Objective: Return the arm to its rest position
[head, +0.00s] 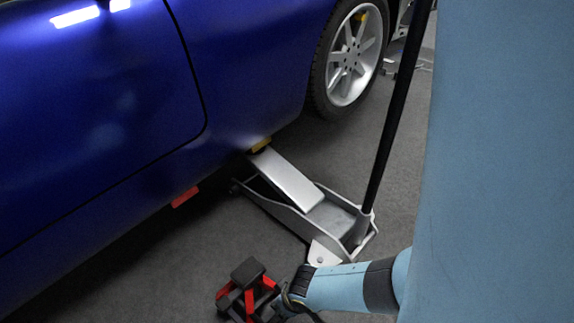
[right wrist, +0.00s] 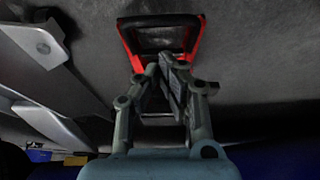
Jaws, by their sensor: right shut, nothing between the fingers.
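My right arm (head: 345,287), light blue with a dark band, comes in from the right, low in the head view. My right gripper (head: 285,306) is at the lower middle, partly cut off by the picture's bottom edge. In the right wrist view its fingers (right wrist: 166,72) are closed together with nothing between them. A red and black stand (head: 247,285) is on the floor just left of the gripper. It also shows beyond the fingertips in the right wrist view (right wrist: 195,45); I cannot tell whether they touch it. My left gripper is not in view.
A silver floor jack (head: 287,180) with a long black handle (head: 395,110) reaches under the blue car (head: 90,110), close behind my right arm. A yellow piece (head: 261,145) and a red piece (head: 185,196) are at the car's lower edge. Grey floor (head: 150,270) is open at lower left.

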